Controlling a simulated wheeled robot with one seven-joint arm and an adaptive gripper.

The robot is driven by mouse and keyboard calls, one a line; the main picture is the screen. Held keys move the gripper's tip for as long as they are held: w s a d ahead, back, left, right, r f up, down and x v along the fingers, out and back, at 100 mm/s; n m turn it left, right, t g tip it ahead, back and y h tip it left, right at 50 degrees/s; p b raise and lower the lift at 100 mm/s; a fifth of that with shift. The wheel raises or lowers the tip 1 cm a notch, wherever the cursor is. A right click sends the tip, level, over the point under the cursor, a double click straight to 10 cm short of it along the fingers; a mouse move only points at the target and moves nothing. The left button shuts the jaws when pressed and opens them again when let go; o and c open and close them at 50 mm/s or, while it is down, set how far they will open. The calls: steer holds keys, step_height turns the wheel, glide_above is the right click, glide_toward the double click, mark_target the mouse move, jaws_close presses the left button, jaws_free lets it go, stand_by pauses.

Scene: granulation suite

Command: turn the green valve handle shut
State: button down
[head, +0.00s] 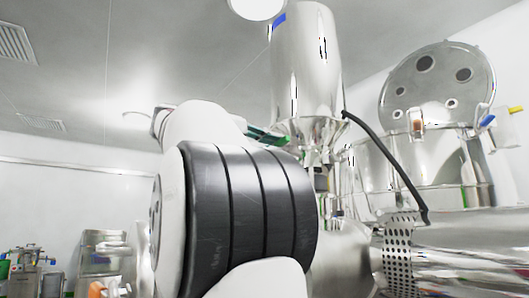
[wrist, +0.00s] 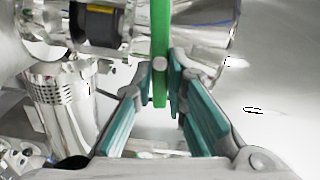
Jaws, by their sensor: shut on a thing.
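The green valve handle (wrist: 160,40) is a narrow green bar that comes down from the top middle of the wrist view. Its lower end lies between the fingertips of my gripper (wrist: 162,80). The teal finger pads are shut on it, one on each side. In the head view a green part (head: 268,136) shows just past my arm, beside the steel hopper's lower cone. My arm hides most of the gripper there, and I cannot tell handle from finger pads.
A steel hopper (head: 305,65) stands over the pipework. A black hose (head: 385,150) runs down to a perforated guard (head: 397,250) at right. A steel vessel with a round raised lid (head: 438,85) stands behind. Steel equipment (head: 103,255) is at lower left.

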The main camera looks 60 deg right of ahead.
steer(key=shift+f+m+b, duration=0.2)
steer(key=shift+m+b, duration=0.3)
steer(key=shift+m, duration=0.4)
steer(key=c, duration=1.6)
jaws_free()
steer(key=v, duration=1.2)
steer(key=shift+s, duration=0.1)
